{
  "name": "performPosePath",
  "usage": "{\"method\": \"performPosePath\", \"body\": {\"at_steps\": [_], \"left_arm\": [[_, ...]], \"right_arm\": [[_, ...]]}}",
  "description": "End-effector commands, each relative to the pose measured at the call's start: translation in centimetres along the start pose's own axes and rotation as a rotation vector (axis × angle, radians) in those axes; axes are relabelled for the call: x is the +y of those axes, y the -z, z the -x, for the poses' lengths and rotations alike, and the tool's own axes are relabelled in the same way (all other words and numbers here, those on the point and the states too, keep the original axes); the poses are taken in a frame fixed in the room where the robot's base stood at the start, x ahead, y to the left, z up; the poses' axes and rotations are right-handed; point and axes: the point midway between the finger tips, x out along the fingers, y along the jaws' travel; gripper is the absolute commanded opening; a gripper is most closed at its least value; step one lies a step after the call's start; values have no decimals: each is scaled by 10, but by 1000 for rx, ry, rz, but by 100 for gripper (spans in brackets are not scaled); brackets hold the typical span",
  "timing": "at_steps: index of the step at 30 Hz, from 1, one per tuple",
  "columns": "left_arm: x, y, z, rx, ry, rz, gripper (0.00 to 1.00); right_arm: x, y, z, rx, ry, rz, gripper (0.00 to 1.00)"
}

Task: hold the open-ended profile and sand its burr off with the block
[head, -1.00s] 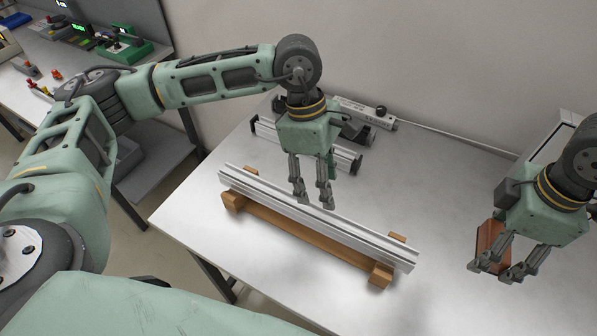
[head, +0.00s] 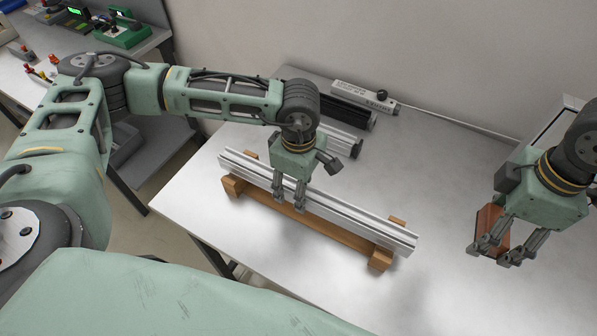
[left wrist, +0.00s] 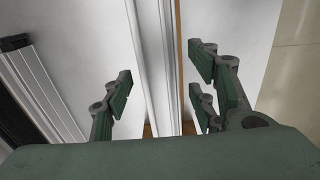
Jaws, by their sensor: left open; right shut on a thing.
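The silver open-ended profile (head: 350,214) lies on a wooden cradle (head: 335,237) on the white table. My left gripper (head: 287,203) is open over the left half of the profile. In the left wrist view its open fingers (left wrist: 160,90) are on either side of the profile (left wrist: 158,45), with space between them and it. I cannot tell how far down they reach. My right gripper (head: 488,254) is shut on the reddish-brown block (head: 488,225) and holds it to the right of the profile's right end. The burr cannot be made out.
Behind the profile lie another ribbed metal rail (head: 343,141), a black bar (head: 345,112) and a grey instrument (head: 362,95) with a knob. A second bench (head: 20,85) with control boxes stands at the far left. The table right of the profile is clear.

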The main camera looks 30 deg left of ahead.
Motion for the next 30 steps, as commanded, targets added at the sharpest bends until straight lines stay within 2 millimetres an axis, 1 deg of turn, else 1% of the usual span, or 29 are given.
{"method": "performPosePath", "body": {"at_steps": [3, 6, 14, 17, 30], "left_arm": [[0, 0, -11, -1, 1, -1, 53], [0, 0, -15, 0, 1, 0, 53], [0, 0, -16, 0, 0, 0, 53], [0, 0, -16, 0, 0, 0, 46], [0, 0, -16, -1, 0, 0, 8]], "right_arm": [[0, 0, 0, 0, 0, 0, 45], [0, 0, 0, 0, 0, 0, 45], [0, 0, 0, 0, -1, 0, 45], [0, 0, 0, 0, -1, 0, 45], [0, 0, 0, 0, 0, 0, 45]]}}
